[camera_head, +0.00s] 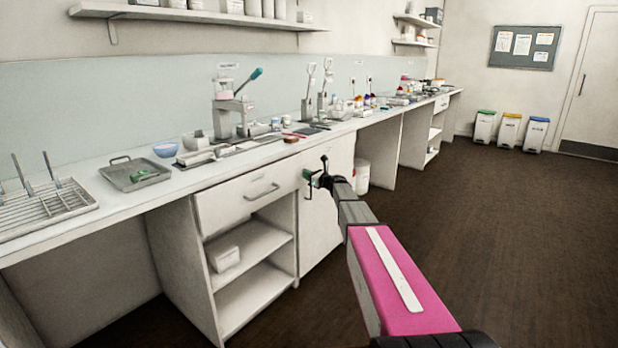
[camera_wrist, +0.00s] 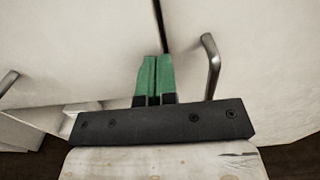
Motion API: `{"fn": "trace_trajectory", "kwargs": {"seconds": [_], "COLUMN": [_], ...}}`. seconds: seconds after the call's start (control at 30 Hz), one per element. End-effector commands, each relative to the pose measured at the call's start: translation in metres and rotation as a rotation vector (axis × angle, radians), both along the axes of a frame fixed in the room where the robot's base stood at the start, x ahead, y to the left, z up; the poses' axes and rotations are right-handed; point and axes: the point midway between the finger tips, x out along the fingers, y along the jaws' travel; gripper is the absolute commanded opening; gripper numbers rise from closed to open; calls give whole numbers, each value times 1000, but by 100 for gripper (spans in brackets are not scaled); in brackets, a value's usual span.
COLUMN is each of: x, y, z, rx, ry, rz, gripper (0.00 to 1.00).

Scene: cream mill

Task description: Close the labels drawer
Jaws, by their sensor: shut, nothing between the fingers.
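A white drawer front (camera_head: 232,205) with a bar handle (camera_head: 262,191) sits under the counter, above open shelves. No label on it is readable, and I cannot tell how far it stands out. My gripper (camera_head: 309,176) is in front of the cabinets, just right of this drawer, near the cabinet door. In the wrist view, my gripper's green fingers (camera_wrist: 155,72) are shut together and empty. They point at the dark vertical gap between two white fronts. Part of a handle (camera_wrist: 8,82) shows at the left edge. I cannot tell whether the fingertips touch a front.
A cabinet door (camera_head: 318,225) stands right of the drawer; its bar handle (camera_wrist: 211,66) is close to the fingers' right. The counter holds a metal tray (camera_head: 134,176), a blue bowl (camera_head: 165,149) and a press (camera_head: 232,112). The floor (camera_head: 470,220) at right is clear.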

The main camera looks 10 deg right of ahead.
Motion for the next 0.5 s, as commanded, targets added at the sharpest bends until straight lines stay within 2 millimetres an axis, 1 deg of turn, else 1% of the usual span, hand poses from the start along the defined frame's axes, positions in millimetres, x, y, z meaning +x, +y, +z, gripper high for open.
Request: {"fn": "trace_trajectory", "kwargs": {"seconds": [0.3, 0.37, 0.5], "x": [-2, -5, -20], "y": [-1, -3, -11], "z": [0, 0, 0], "rx": [0, 0, -1], "ry": [0, 0, 1], "rz": [0, 0, 0], "gripper": [0, 0, 0]}}
